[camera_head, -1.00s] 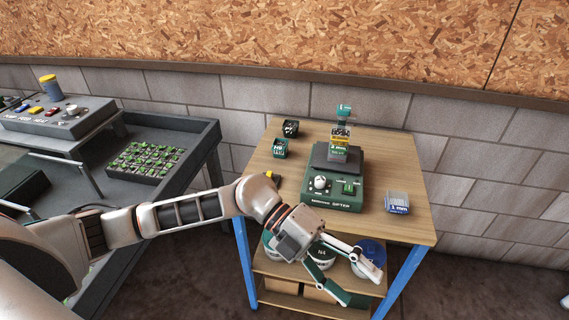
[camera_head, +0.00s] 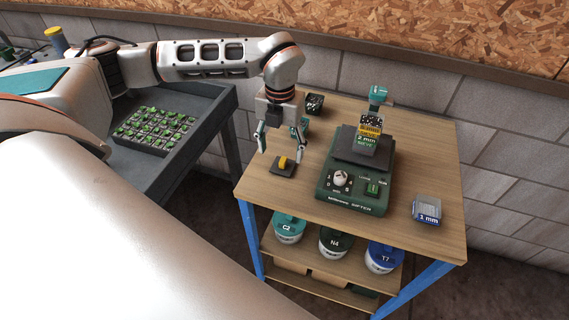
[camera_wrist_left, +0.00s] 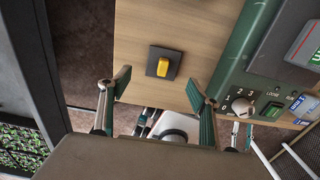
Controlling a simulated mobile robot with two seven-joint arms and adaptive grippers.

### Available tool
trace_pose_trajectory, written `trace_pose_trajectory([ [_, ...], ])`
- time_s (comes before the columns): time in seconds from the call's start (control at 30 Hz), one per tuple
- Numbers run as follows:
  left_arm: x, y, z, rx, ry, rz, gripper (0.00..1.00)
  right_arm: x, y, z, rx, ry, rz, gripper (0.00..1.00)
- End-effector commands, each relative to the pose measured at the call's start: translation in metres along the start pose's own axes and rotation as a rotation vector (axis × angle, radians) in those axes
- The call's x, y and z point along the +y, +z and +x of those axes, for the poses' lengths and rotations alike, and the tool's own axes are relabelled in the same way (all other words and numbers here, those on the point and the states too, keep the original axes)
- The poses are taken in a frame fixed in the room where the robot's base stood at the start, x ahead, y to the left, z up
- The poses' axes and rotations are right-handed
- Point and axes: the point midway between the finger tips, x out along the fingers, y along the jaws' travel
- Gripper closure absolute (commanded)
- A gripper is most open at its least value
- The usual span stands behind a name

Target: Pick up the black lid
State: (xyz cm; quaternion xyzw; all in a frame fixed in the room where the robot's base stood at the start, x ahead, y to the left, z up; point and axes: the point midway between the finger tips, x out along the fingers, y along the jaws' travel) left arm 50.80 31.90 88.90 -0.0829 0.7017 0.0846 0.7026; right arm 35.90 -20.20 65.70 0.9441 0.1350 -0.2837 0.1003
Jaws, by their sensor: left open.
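The black lid (camera_head: 284,167) is a small flat dark square with a yellow handle. It lies on the wooden table top near the front left, left of the green sifter. My left gripper (camera_head: 281,151) points down above the lid, with its fingers spread and nothing between them. In the left wrist view the lid (camera_wrist_left: 154,67) lies flat on the wood, beyond and roughly between the two open fingertips (camera_wrist_left: 158,84). The gripper appears apart from it. My right gripper is not in view.
The green sifter (camera_head: 350,185) with a stacked container stands close right of the lid. A clear 1 mm box (camera_head: 427,211) sits at the right. Dark containers (camera_head: 314,103) stand behind my gripper. Tubs (camera_head: 335,242) sit on the lower shelf. A seedling tray (camera_head: 155,132) is at left.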

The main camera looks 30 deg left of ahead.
Motion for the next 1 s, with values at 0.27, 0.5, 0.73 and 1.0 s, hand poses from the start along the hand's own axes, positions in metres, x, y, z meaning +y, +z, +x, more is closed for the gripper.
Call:
trace_pose_trajectory([
  [0.27, -0.004, 0.005, 0.037, 0.005, 0.0, 0.001, 0.38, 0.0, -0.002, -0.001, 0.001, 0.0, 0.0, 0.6],
  [0.5, -0.004, 0.006, 0.052, 0.001, -0.001, 0.001, 0.38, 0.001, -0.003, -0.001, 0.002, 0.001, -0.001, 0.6],
  [0.73, -0.004, 0.006, 0.052, 0.001, -0.002, 0.001, 0.53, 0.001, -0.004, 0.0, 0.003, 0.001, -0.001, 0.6],
  [1.0, -0.004, 0.006, 0.052, 0.001, -0.002, 0.002, 0.76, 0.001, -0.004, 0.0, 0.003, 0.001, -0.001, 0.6],
])
